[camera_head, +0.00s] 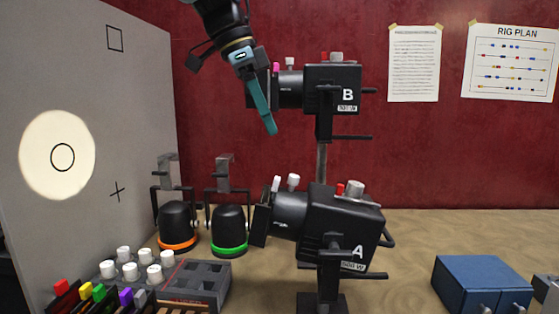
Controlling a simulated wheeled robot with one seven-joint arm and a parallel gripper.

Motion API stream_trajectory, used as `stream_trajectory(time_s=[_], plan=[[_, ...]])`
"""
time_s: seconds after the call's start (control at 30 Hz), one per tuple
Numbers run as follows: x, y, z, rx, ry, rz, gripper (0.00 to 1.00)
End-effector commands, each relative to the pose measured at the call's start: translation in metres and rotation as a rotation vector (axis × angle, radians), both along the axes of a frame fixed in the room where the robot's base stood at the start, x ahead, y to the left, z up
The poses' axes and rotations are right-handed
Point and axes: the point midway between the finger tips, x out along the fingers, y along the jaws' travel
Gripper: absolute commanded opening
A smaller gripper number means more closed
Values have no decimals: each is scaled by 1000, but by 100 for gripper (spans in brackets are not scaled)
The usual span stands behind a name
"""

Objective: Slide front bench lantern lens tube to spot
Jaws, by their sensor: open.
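Lantern A (345,222), black, stands in front on the bench, tilted, with its lens tube (290,213) facing left. Two light knobs, one tinged pink (276,184) and one white (293,181), rise above that tube. Lantern B (332,88) is mounted higher behind it. Its lens tube (289,89) also faces left, with a pink knob (276,68) on top. My gripper (268,130) comes down from the top, open and empty, its teal finger overlapping the front of B's tube in the picture. I cannot tell whether they touch. Its second finger is not clearly seen.
A grey board (145,75) at left carries a bright light spot (35,150), a square outline and a cross. A blue box (480,280) sits right.

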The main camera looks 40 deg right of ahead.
Motion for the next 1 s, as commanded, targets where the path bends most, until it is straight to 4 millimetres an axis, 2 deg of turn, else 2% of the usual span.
stream_trajectory(time_s=[0.17,0.4,0.6,0.8,1.0], plan=[[-5,-7,-18,3,2,-2,57],[-13,-22,-60,3,5,-1,57],[-18,-31,-86,1,4,-1,57],[-19,-35,-97,-1,2,1,57],[-19,-35,-98,-1,2,2,57]])
